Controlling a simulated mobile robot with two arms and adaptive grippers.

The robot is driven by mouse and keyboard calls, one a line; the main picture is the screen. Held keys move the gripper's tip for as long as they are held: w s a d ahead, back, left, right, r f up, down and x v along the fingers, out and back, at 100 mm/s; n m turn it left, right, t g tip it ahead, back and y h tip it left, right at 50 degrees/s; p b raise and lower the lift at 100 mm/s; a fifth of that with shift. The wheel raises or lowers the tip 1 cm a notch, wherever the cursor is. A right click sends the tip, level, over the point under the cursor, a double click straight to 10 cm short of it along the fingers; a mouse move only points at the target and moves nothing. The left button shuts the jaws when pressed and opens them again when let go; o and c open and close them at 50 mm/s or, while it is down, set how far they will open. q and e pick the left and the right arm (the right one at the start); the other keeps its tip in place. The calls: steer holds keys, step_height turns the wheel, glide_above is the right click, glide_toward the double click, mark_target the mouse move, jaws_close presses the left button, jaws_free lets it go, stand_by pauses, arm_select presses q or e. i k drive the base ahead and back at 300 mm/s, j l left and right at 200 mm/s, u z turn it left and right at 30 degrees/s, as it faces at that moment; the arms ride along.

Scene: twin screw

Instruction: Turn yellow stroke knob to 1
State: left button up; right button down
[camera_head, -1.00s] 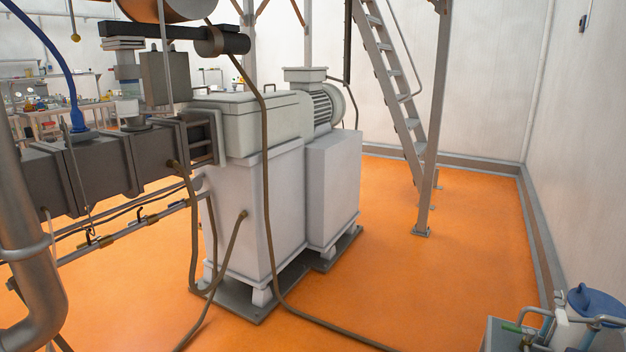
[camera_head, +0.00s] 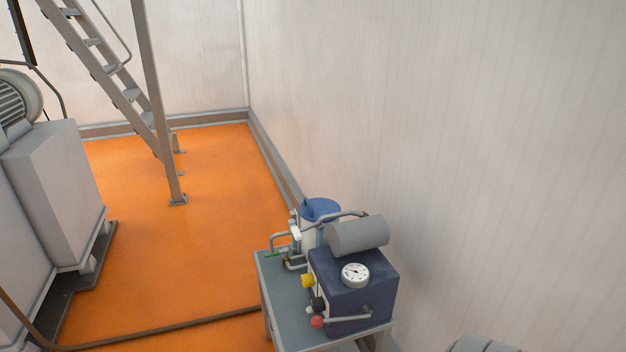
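A dark blue pump unit (camera_head: 352,285) stands on a small grey table (camera_head: 272,287) at the lower right of the middle. A yellow knob (camera_head: 307,281) sticks out from its left side, above a black knob (camera_head: 319,304) and a red knob (camera_head: 317,322). A round white dial (camera_head: 355,274) is on its upper face, and a grey cylinder (camera_head: 358,236) lies on top. The setting of the yellow knob is too small to read. Neither of my grippers shows in this view.
A white container with a blue lid (camera_head: 320,209) stands behind the pump unit near the white wall (camera_head: 450,150). Pale machine housings (camera_head: 62,185) stand at the left, with a metal staircase (camera_head: 110,80) behind. A brown hose (camera_head: 160,336) crosses the orange floor (camera_head: 190,255), which is otherwise open.

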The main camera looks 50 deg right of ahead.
mark_target(307, 280)
steer(key=z, duration=1.75)
